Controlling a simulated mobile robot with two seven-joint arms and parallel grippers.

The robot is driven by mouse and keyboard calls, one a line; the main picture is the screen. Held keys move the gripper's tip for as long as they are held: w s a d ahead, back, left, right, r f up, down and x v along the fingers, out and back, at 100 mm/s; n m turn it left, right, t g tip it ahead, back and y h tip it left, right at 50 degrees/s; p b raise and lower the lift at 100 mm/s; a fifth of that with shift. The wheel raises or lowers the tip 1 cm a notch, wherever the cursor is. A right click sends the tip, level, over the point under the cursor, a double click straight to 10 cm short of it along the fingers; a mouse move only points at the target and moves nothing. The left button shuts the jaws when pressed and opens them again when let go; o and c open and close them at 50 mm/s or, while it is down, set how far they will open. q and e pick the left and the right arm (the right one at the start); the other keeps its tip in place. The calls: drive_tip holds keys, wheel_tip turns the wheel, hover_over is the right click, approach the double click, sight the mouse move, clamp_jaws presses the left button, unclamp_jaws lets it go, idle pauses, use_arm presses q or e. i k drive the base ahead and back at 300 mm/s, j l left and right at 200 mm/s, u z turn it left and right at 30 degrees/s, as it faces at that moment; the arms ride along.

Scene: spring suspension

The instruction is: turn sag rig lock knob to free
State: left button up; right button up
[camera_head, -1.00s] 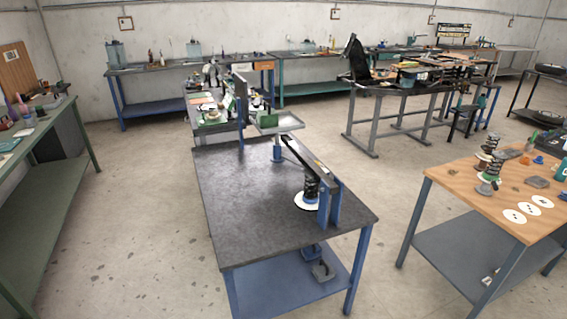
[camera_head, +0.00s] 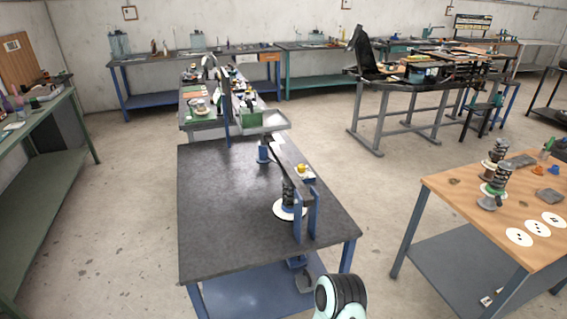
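The sag rig (camera_head: 292,158) stands on the dark-topped blue table (camera_head: 215,215). It has a long dark beam, blue uprights at its near end and a grey tray (camera_head: 268,121) at its far end. A dark spring unit (camera_head: 289,193) stands under the beam on a white disc (camera_head: 287,210). A small yellow knob-like part (camera_head: 301,169) sits on a pale plate on the beam; I cannot tell its lock position. Part of my own arm, dark and pale green, shows at the bottom edge, apart from the rig. Neither gripper is visible.
A wooden-topped table (camera_head: 470,205) at the right holds two spring units (camera_head: 493,185) and white discs with dots (camera_head: 519,237). A green bench (camera_head: 45,160) runs along the left. Open floor lies on both sides of the blue table.

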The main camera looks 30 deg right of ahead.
sight(301, 168)
drive_tip(key=l+u, duration=0.4)
drive_tip(key=l, duration=1.2)
drive_tip(key=k+l+u, duration=0.1)
drive_tip(key=l, duration=0.45)
